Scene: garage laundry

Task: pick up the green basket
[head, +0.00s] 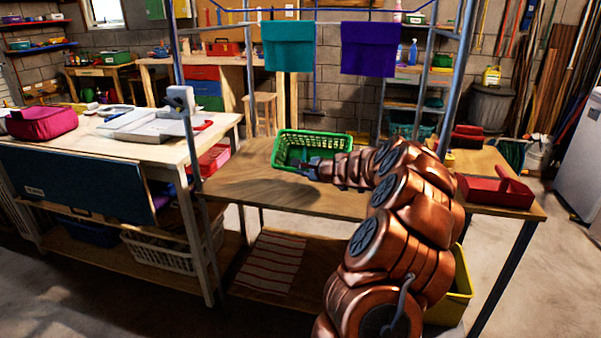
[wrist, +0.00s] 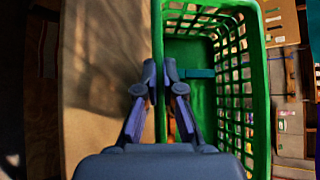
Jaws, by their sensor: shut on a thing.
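The green basket (head: 312,143) is a plastic basket with lattice walls, at the back edge of the wooden table in the head view. My gripper (head: 312,170) reaches its near side from the right. In the wrist view the green basket (wrist: 262,100) fills the right half, and its near wall runs up between the fingers. My gripper (wrist: 160,80) is shut on that wall, one finger on each side. The inside of the basket looks empty apart from a teal strip across it. In the head view the fingertips are small and hard to make out.
The wooden table (head: 245,188) is bare left of the basket. A red tool tray (head: 497,193) lies at its right end. Metal posts (head: 187,140) rise at the table's corners, and a rail above holds a teal towel (head: 288,47) and a purple towel (head: 369,50). A white-topped workbench (head: 95,133) adjoins on the left.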

